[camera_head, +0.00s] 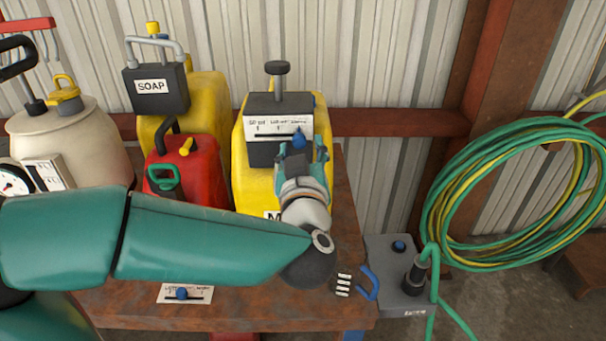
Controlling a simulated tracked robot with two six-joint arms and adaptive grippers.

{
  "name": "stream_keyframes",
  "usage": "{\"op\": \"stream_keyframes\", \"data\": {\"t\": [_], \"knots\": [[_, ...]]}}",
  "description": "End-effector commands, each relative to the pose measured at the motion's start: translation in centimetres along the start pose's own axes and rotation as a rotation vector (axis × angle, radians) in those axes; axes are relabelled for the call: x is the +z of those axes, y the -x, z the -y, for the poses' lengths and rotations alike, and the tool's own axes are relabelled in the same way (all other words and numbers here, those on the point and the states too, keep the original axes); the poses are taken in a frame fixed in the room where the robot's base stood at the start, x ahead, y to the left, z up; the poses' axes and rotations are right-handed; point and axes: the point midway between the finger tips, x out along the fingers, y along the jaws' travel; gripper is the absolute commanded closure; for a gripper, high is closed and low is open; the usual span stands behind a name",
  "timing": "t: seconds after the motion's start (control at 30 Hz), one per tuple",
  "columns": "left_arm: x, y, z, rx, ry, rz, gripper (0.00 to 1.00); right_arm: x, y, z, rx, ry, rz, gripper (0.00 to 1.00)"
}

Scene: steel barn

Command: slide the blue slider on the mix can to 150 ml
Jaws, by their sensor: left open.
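The yellow mix can (240,185) stands on the bench, its lower label partly hidden by my left arm. A dark box with a handle sits on top of it and carries a white scale plate (265,127). The blue slider (299,137) is at the right part of that scale; the scale's printing is too small to read surely. My left gripper (302,155) is open, right at the slider's lower side. I cannot tell whether it touches the slider. My right gripper is not in view.
A red can (205,172), a yellow soap can (212,95) and a cream tank (75,130) stand left on the rusty bench (240,310). Another blue slider (182,293) sits on a front plate. A grey box (405,285) and green hose coil (440,200) are at right.

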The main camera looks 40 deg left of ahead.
Motion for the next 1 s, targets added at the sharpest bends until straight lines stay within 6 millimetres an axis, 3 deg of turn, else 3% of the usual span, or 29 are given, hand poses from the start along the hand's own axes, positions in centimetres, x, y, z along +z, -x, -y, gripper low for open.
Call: {"op": "stream_keyframes", "data": {"t": [0.2, 0.43, 0.63, 1.0], "knots": [[0.0, 4.6, -0.2, 0.008, 0.000, 0.000, 0.49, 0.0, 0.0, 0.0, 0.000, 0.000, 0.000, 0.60], [0.1, 8.2, -0.1, 0.006, 0.001, 0.001, 0.49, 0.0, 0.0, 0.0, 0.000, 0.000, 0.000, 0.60], [0.1, 9.3, 0.0, 0.002, 0.000, 0.000, 0.49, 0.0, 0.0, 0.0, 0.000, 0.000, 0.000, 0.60], [0.1, 9.4, 0.0, 0.001, -0.001, 0.000, 0.49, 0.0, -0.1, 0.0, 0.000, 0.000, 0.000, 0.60]]}}
